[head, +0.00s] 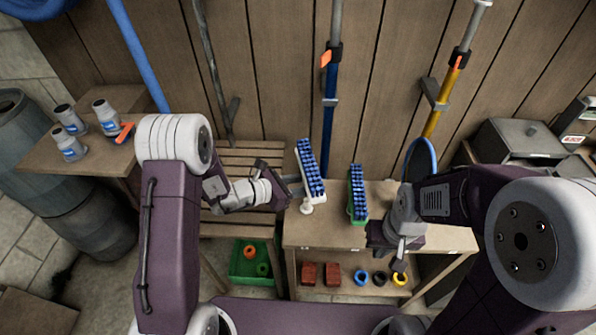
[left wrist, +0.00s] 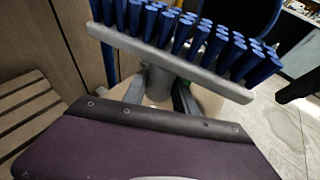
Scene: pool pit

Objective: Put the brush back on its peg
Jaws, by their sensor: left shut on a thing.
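A brush (head: 311,172) with a pale grey block and blue bristles is held by my left gripper (head: 291,187), in front of the plank wall. In the left wrist view the brush (left wrist: 170,52) spans the top, bristles up. The fingers of my left gripper (left wrist: 160,98) are around the grey socket under its block. A second brush (head: 357,193), with a green block and blue bristles, is at the bench top to the right. My right gripper (head: 400,258) hangs low over the bench front; its jaw opening is unclear. I cannot make out a bare peg.
A wooden bench (head: 300,234) has red blocks and coloured rings on its lower shelf. A slatted seat (head: 240,160) and green crate (head: 240,272) are left of it. Poles hang on the wall, including a blue one (head: 328,130). Several bottles stand on a left shelf (head: 100,155).

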